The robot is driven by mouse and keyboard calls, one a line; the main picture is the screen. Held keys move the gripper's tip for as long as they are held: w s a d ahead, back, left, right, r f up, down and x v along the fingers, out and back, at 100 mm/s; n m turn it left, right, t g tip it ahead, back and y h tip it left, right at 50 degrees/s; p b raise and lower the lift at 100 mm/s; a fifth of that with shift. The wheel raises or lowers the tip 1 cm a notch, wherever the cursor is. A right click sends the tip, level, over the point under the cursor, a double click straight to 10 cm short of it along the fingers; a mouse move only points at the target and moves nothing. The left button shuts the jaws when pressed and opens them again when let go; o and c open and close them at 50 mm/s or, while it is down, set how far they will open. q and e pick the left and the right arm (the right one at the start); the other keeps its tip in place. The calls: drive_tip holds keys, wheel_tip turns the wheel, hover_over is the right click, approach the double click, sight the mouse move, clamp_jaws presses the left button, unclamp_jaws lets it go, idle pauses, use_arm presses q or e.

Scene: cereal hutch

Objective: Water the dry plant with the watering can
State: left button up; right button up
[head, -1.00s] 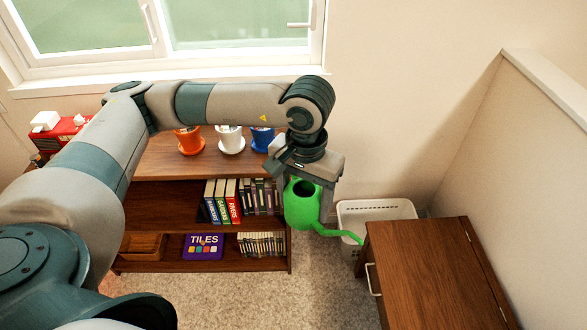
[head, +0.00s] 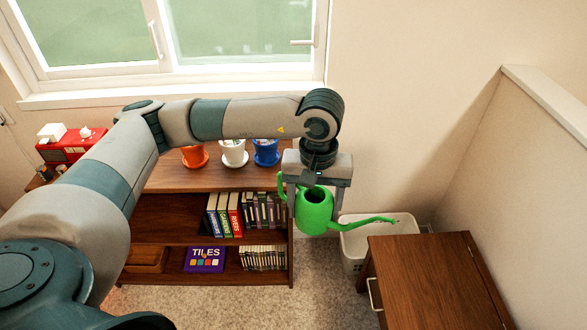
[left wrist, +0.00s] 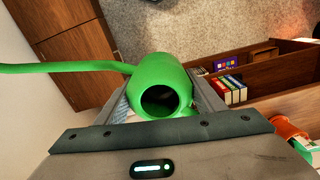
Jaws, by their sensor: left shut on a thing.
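The green watering can (head: 313,211) hangs in my left gripper (head: 314,192), upright, in front of the shelf's right end, with its spout pointing right. In the left wrist view the can (left wrist: 160,82) sits between the two fingers (left wrist: 160,98), its round opening facing the camera and its spout running left. Three pots stand in a row on the shelf top: orange (head: 194,157), white (head: 233,152) and blue (head: 266,152). My left arm hides most of their plants, so I cannot tell which is dry. My right gripper is not in view.
The wooden shelf (head: 190,178) holds books (head: 224,213) and a purple TILES box (head: 205,259). A white basket (head: 357,243) and a wooden cabinet (head: 430,270) stand at right. A red box (head: 68,147) is at far left. A window is behind the shelf.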

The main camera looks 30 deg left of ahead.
use_arm(q)
drive_tip(key=w+a+f+n+p, duration=0.25)
drive_tip(key=w+a+n, duration=0.25)
drive_tip(key=w+n, duration=0.75)
drive_tip(key=w+a+f+n+p, duration=0.1)
drive_tip(key=w+a+f+n, duration=0.1)
drive_tip(key=a+n, duration=0.3)
drive_tip(key=w+a+f+n, duration=0.2)
drive_tip(key=a+f+n, duration=0.3)
drive_tip(key=n, duration=0.8)
drive_tip(key=shift+w+f+p, duration=0.3)
drive_tip(key=shift+p, duration=0.05)
drive_tip(key=shift+d+f+b, duration=0.1)
drive_tip(key=shift+f+b, duration=0.2)
drive_tip(key=shift+f, duration=0.1)
drive_tip(key=shift+s+d+f+g+h+b, duration=0.1)
drive_tip(key=shift+d+f+g+h+b, duration=0.1)
drive_tip(key=shift+f+h+b, duration=0.15)
drive_tip(key=shift+s+d+f+g+h+b, duration=0.1)
drive_tip(key=shift+f+g+h+b, duration=0.15)
drive_tip(key=shift+f, duration=0.2)
